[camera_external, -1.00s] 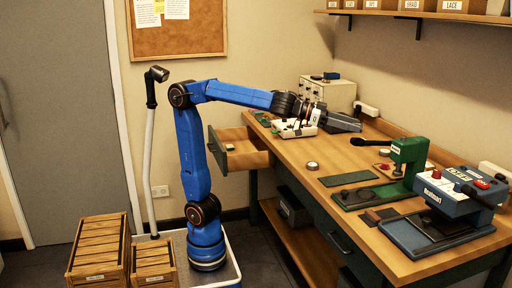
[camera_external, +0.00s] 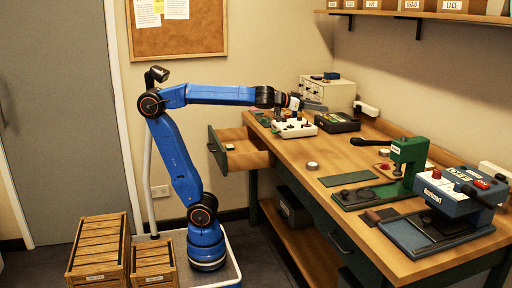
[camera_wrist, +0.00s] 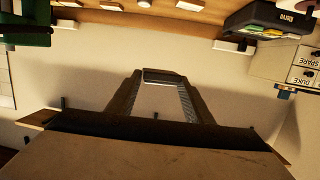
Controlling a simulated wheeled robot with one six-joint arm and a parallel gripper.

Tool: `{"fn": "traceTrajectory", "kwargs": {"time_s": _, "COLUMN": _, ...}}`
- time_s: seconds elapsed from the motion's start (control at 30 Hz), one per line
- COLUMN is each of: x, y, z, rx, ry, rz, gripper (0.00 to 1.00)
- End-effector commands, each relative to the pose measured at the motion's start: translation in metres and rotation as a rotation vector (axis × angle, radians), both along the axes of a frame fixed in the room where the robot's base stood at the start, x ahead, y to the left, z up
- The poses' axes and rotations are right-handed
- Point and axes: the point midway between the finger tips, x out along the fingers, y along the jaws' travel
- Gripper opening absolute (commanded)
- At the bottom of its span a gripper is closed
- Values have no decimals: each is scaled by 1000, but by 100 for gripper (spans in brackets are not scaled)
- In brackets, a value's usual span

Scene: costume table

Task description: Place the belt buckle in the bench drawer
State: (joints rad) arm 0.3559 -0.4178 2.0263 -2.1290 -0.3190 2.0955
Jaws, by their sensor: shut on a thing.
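My gripper (camera_external: 297,104) is raised over the back of the bench, above a white knobbed box. In the wrist view its two fingers (camera_wrist: 164,82) close in on a small dark bar-like piece (camera_wrist: 165,77) at their tips; I take this to be the belt buckle, seen nearly edge-on. The buckle is too small to make out in the external view. The bench drawer (camera_external: 250,160) is pulled open at the bench's left end, below and to the left of my gripper. A small pale item (camera_external: 229,147) shows at the drawer.
The white knobbed box (camera_external: 294,129) and a black device (camera_external: 338,123) stand at the back of the bench, before a drawer cabinet (camera_external: 327,92). A green press (camera_external: 408,155) and a blue-grey machine (camera_external: 445,195) stand to the right. A small round tin (camera_external: 312,166) lies near the front edge.

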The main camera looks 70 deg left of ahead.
Motion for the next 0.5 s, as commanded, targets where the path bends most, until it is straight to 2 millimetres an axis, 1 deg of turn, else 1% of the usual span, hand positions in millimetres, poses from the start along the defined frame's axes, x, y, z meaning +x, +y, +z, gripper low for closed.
{"fn": "traceTrajectory", "kwargs": {"time_s": 0.03, "x": -3, "y": 11, "z": -1, "rx": -1, "ry": -1, "rz": 17, "gripper": 24}}
{"fn": "traceTrajectory", "kwargs": {"time_s": 0.1, "x": -5, "y": 23, "z": -3, "rx": 0, "ry": -2, "rz": 35, "gripper": 24}}
{"fn": "traceTrajectory", "kwargs": {"time_s": 0.33, "x": -14, "y": 55, "z": -7, "rx": 0, "ry": -4, "rz": 86, "gripper": 24}}
{"fn": "traceTrajectory", "kwargs": {"time_s": 0.5, "x": -13, "y": 53, "z": -27, "rx": 2, "ry": -2, "rz": 83, "gripper": 24}}
